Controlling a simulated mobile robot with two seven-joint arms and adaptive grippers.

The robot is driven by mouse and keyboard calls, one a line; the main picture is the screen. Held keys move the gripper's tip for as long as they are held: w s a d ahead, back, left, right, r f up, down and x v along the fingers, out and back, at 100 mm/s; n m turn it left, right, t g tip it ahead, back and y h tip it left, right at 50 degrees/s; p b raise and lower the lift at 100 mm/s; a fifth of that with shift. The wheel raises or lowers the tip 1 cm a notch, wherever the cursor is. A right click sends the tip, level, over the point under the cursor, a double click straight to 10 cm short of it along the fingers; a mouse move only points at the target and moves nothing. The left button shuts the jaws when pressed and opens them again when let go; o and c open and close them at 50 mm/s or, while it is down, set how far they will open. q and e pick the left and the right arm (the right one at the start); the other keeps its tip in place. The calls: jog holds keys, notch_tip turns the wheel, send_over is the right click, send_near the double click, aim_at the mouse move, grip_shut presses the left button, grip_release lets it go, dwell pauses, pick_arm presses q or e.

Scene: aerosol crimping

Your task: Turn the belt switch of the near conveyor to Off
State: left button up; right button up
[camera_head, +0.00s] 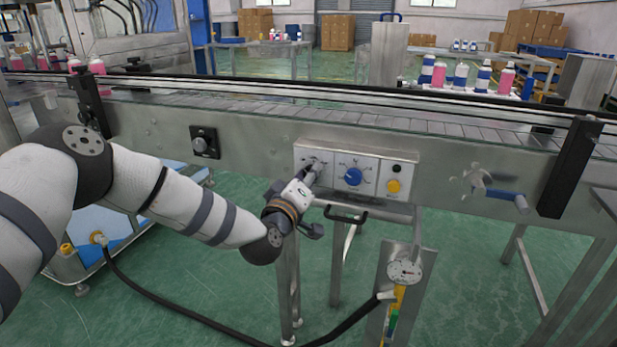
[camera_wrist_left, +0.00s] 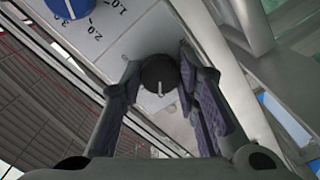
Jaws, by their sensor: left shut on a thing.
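The near conveyor (camera_head: 245,130) runs across the head view. A pale control panel (camera_head: 333,158) is fixed to its front side. My left gripper (camera_head: 313,172) is at the left end of this panel and hides the knob there in the head view. In the left wrist view, a round black knob (camera_wrist_left: 158,72) with a white pointer line sits between the fingers of my left gripper (camera_wrist_left: 160,82), which are shut on it. The pointer line faces the bottom of that view. The knob's labels are hidden or unreadable. My right gripper is not in view.
Right of the gripper on the panel are a blue dial (camera_head: 353,176), a black button (camera_head: 397,168) and a yellow button (camera_head: 393,186). A bar handle (camera_head: 345,217) is below. A separate black rotary switch (camera_head: 205,142) is further left; a blue-handled crank (camera_head: 508,198) is right.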

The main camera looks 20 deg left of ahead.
pick_arm(q)
jog(key=o, duration=1.2)
jog(key=shift+c, duration=0.2)
jog(key=s, duration=1.2)
jog(key=shift+a, duration=0.15)
